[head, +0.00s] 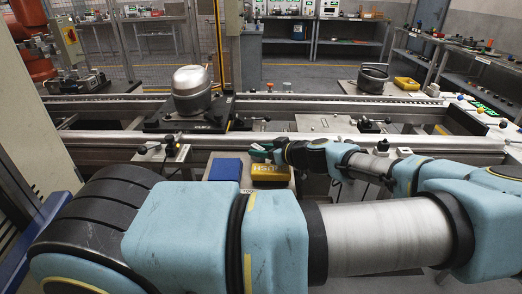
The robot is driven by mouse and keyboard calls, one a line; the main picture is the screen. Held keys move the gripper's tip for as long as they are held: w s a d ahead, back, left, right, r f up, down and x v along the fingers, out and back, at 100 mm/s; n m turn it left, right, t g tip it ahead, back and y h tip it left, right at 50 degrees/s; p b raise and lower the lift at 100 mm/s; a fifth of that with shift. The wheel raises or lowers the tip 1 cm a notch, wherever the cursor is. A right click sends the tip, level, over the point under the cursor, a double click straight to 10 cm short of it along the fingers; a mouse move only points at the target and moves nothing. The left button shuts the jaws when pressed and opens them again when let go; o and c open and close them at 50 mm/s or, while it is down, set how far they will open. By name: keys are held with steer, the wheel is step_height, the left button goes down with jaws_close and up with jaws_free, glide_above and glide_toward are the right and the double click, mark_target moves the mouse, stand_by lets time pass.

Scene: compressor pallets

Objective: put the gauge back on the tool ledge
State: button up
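My gripper (262,151) is small in the head view, at the far end of my arm, just above and behind a yellow box with dark lettering (269,173). Its fingers are too small to tell whether they are open or shut, or whether anything is between them. I cannot pick out the gauge with certainty. A grey ledge (250,187) in front of the conveyor bears the yellow box and a blue block (225,169); I cannot tell whether this is the tool ledge. My arm hides much of its front and right side.
A silver compressor (192,90) stands on a dark pallet (188,123) on the conveyor. An open dark housing (373,78) and a yellow bin (406,83) sit farther back. The metal conveyor rail (330,142) runs across behind my gripper. A bracket with knobs (161,151) is left of the ledge.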

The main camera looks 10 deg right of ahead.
steer(key=shift+o, duration=0.8)
steer(key=shift+r, duration=0.15)
steer(key=shift+s+d, duration=0.25)
steer(key=b+v, duration=0.3)
steer(key=v, duration=0.8)
steer(key=shift+s+r, duration=0.15)
steer(key=shift+r, duration=0.05)
